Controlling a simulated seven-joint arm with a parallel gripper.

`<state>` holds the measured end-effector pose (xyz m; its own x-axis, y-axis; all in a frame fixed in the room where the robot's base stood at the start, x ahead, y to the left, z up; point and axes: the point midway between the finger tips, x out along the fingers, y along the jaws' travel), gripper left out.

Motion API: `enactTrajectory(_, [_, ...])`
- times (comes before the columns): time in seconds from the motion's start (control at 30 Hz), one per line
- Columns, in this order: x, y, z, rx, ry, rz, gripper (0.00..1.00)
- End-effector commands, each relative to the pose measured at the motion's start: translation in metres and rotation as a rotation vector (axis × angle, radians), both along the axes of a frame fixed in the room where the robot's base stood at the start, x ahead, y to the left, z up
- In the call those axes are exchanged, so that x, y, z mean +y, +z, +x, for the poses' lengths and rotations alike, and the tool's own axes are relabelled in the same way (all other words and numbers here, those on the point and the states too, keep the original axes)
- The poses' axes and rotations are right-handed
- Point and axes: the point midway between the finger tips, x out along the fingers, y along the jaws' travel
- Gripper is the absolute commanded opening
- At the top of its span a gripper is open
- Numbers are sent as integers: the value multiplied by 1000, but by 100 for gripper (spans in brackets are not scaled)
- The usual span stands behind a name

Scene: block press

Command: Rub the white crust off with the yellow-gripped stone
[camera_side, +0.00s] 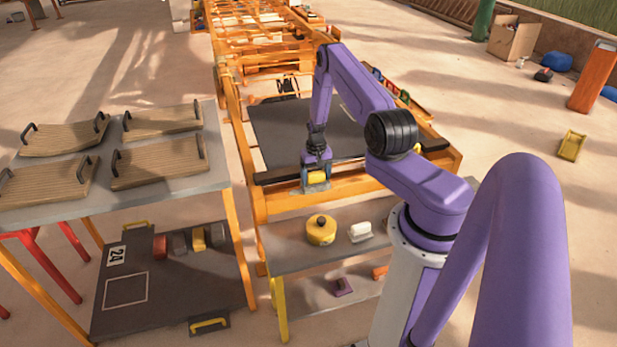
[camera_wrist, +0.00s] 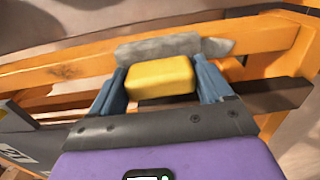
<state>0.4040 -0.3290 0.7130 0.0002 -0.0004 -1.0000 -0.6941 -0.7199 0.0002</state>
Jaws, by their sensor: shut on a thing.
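My gripper (camera_side: 317,179) is shut on the yellow-gripped stone at the front rail of the orange frame. In the wrist view the stone's yellow grip (camera_wrist: 160,78) sits between my blue fingers, and its grey stone (camera_wrist: 172,47) sticks out beyond them. In the side view the yellow grip (camera_side: 315,177) shows between the fingers, pointing down. I cannot tell whether the stone touches the frame. A dark plate (camera_side: 283,128) lies behind the gripper. A pale streak (camera_side: 346,107) shows beside my arm; I cannot tell whether it is the white crust.
A black bar (camera_side: 275,176) runs along the front of the orange frame (camera_side: 390,176). A shelf below holds a round yellow tool (camera_side: 320,230) and a white block (camera_side: 360,232). A left table (camera_side: 215,190) carries several slatted boards (camera_side: 150,163). A dark lower board holds several small blocks.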

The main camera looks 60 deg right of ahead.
Motion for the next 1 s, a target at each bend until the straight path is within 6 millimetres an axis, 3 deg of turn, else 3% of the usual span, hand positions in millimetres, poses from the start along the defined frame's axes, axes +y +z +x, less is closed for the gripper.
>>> enactTrajectory(0.2, [-11,0,-13,1,-1,1,46])
enactTrajectory(1.0, [43,-1,41,1,4,1,46])
